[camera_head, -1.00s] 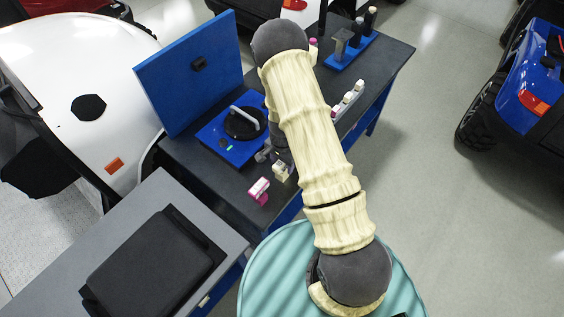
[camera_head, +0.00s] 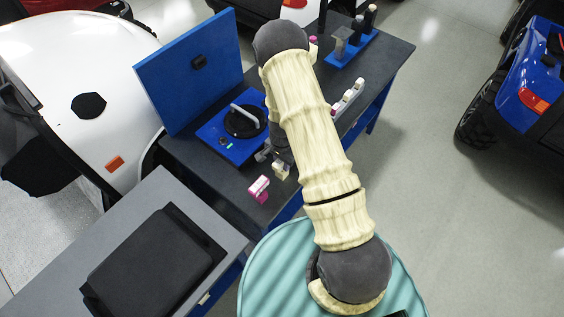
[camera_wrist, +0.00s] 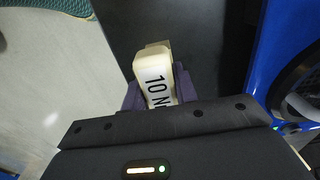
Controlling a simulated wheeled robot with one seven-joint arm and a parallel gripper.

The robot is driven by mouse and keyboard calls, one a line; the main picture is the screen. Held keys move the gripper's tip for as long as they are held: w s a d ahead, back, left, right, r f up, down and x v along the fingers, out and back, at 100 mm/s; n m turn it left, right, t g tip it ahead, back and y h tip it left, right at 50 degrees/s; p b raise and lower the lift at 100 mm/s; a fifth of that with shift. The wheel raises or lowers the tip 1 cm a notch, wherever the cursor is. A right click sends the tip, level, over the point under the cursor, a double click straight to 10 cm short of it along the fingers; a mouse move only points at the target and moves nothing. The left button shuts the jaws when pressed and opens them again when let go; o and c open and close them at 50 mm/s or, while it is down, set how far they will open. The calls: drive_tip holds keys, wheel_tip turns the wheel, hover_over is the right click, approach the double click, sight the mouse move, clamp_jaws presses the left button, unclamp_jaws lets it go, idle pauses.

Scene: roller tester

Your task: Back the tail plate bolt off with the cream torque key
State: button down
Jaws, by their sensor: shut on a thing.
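The cream torque key (camera_wrist: 152,65) fills the middle of the wrist view, with dark lettering that starts "10 N". My gripper (camera_wrist: 158,94) is shut on it, a dark purple-grey finger on each side. In the head view the key (camera_head: 281,171) shows as a small cream block beside my gripper (camera_head: 267,155), above the dark bench near its front edge. The blue tester plate (camera_head: 216,149) with a black disc and a pale grey handle lies just behind. I cannot make out the tail plate bolt in either view; my arm hides part of the bench.
A pink-and-white key-like block (camera_head: 259,189) is at the front left of the dark bench (camera_head: 385,65). A blue panel (camera_head: 190,75) stands upright behind the tester. Small pale pieces (camera_head: 348,97) and a blue rack (camera_head: 350,48) are on the right. A grey table (camera_head: 55,262) stands front left.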

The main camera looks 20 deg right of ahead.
drive_tip(key=shift+r, duration=0.15)
wheel_tip(320, 180, up, 10)
drive_tip(key=shift+f+b, duration=0.1)
drive_tip(key=shift+b, duration=1.05)
drive_tip(key=c, duration=1.7)
unclamp_jaws()
clamp_jaws()
